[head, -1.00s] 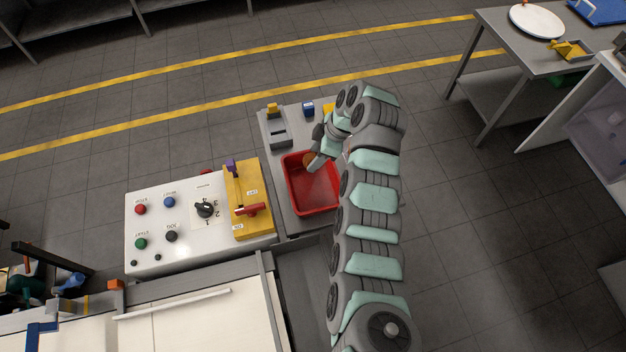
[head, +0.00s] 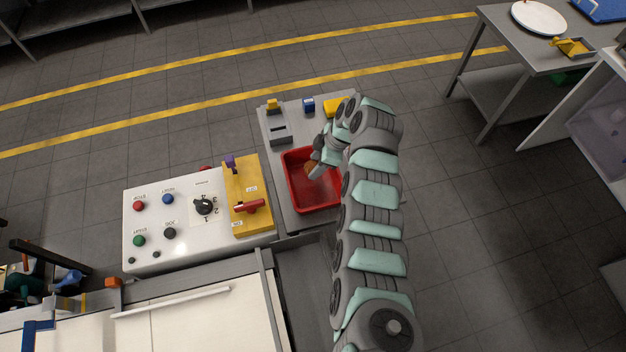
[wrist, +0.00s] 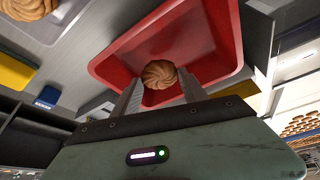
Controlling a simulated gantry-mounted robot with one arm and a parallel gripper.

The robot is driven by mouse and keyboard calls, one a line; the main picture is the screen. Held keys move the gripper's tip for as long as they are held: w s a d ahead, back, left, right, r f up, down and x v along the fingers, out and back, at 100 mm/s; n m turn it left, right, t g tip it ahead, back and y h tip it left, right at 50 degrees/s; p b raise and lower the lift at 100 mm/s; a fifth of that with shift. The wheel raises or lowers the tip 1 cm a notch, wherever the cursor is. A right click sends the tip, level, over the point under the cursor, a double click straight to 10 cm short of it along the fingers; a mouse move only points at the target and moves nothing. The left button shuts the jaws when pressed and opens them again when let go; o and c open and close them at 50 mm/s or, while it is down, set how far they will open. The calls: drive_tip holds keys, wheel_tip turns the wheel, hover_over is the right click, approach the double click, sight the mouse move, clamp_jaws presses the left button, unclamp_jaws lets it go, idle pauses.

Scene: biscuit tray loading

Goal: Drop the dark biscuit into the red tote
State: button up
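The red tote (head: 298,201) stands on the grey bench, and my gripper (head: 314,171) reaches over it from the right. In the wrist view, a round swirled brown biscuit (wrist: 159,74) sits between my two fingertips (wrist: 160,80), which flank it closely on both sides. The tote (wrist: 120,66) lies behind it, its floor bare where visible. The biscuit also shows as a small brown patch at the fingertips in the head view (head: 310,166). How far it is above the tote floor is hard to tell.
A blue block (head: 308,105), a yellow block (head: 336,106) and a grey fixture (head: 278,134) stand beyond the tote. The control panel (head: 150,222) with its yellow lever plate (head: 247,185) is at left.

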drive_tip(key=o, duration=0.5)
drive_tip(key=shift+o, duration=0.2)
drive_tip(key=b+v, duration=0.1)
drive_tip(key=v, duration=0.9)
drive_tip(key=shift+r+b, duration=0.35)
drive_tip(key=shift+d, duration=0.2)
